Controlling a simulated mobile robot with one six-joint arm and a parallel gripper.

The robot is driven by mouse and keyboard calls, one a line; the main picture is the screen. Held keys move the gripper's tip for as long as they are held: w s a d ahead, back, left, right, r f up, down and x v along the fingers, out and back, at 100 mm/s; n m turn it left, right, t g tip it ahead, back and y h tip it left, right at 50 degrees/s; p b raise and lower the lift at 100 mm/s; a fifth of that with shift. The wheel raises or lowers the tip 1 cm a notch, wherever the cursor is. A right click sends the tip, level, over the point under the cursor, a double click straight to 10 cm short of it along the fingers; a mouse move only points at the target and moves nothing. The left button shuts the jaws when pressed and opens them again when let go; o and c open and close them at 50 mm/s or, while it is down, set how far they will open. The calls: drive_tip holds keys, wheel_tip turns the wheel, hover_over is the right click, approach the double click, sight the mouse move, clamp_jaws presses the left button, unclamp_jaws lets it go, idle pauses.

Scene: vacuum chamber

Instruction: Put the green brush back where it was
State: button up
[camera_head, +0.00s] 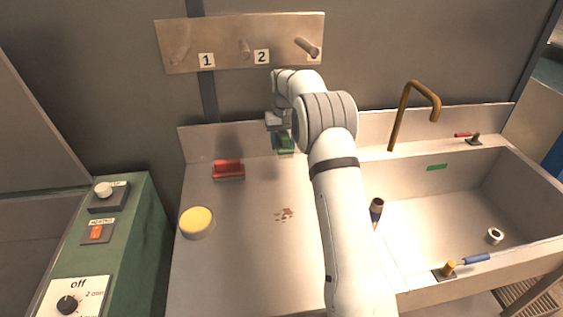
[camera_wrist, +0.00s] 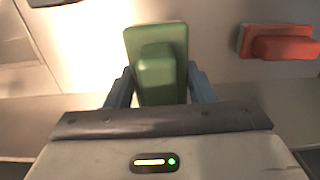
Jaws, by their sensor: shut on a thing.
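The green brush (camera_head: 286,144) is at the back of the steel counter, close to the backsplash and partly hidden by my arm in the head view. In the wrist view the green brush (camera_wrist: 157,60) lies between the two fingers of my gripper (camera_wrist: 155,85), which is shut on its raised handle. My gripper (camera_head: 281,134) points down at the counter in the head view. I cannot tell whether the brush touches the counter.
A red brush (camera_head: 229,169) lies left of the green one; it also shows in the wrist view (camera_wrist: 282,43). A yellow-topped round container (camera_head: 197,222) stands at the counter's left edge. Brown spots (camera_head: 285,214) mark the middle. The sink (camera_head: 440,210) is to the right. A peg board (camera_head: 240,42) hangs behind.

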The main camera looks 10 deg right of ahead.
drive_tip(key=p, duration=0.1)
hover_over(284, 172)
wheel_tip(284, 172, down, 6)
drive_tip(key=shift+w+d+r, duration=0.1)
drive_tip(key=shift+f+p, duration=0.4)
drive_tip(key=shift+f, duration=1.55)
drive_tip(key=shift+f, duration=0.15)
drive_tip(key=o, duration=0.9)
drive_tip(key=shift+o, duration=0.2)
